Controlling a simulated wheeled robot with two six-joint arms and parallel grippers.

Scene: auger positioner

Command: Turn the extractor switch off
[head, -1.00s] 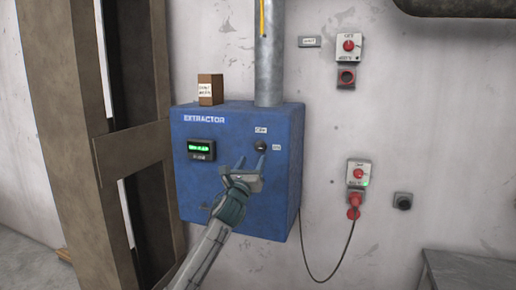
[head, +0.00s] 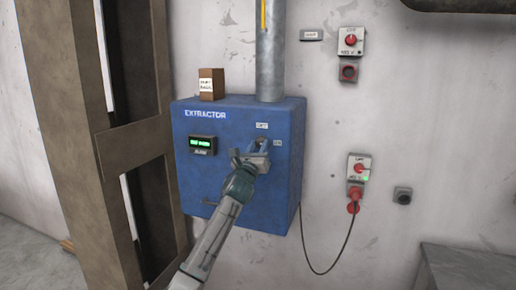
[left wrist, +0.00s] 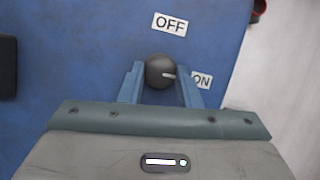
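The extractor (head: 240,198) is a blue wall box with a lit green display (head: 202,143) and a white EXTRACTOR label. Its switch is a round black knob (left wrist: 159,71) with a white pointer mark. The mark points right, toward the ON label (left wrist: 202,80). The OFF label (left wrist: 170,24) is above the knob. My left gripper (head: 260,146) is at the knob. In the left wrist view its blue fingers (left wrist: 160,84) stand apart on either side of the knob; whether both touch it I cannot tell. In the head view the gripper mostly hides the knob. My right gripper is not in view.
A small brown box (head: 211,84) sits on top beside a grey pipe (head: 271,60). Right of the extractor are red-knobbed wall switches (head: 351,42) and a plugged socket (head: 358,170) with a hanging cable. A brown steel post (head: 75,130) stands at left.

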